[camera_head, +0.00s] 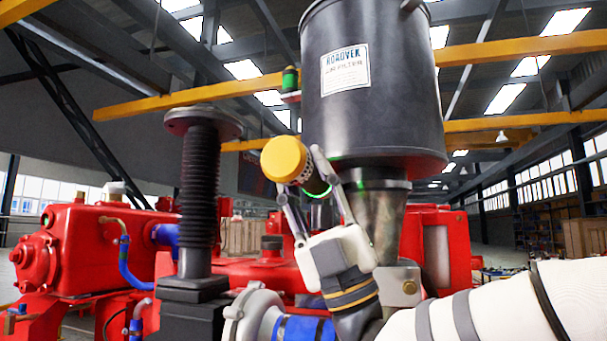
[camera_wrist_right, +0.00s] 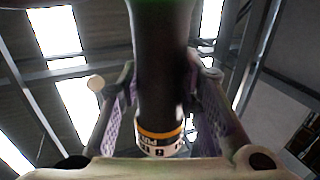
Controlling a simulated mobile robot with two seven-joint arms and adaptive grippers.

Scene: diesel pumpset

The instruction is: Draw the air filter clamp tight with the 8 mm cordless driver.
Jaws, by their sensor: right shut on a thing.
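The air filter (camera_head: 420,110) is a large black drum with a white label, standing on a metal neck. A dark band (camera_head: 374,174) runs around the neck just under the drum; I cannot make out a clamp screw. My right gripper (camera_head: 300,170) is shut on the cordless driver (camera_head: 284,158), left of the neck. The driver has a round yellow end facing the camera, a dark body and a green part. In the right wrist view, its dark barrel (camera_wrist_right: 160,60) stands between the fingers, with a yellow ring and partly readable white label. Its tip is hidden. My left gripper is not in view.
A black ribbed column (camera_head: 200,200) with a round flange stands at left. Red engine parts (camera_head: 95,250), blue pipes and a grey housing (camera_head: 255,315) fill the lower area. A small green-and-black object (camera_head: 290,80) shows left of the drum. Yellow beams cross behind.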

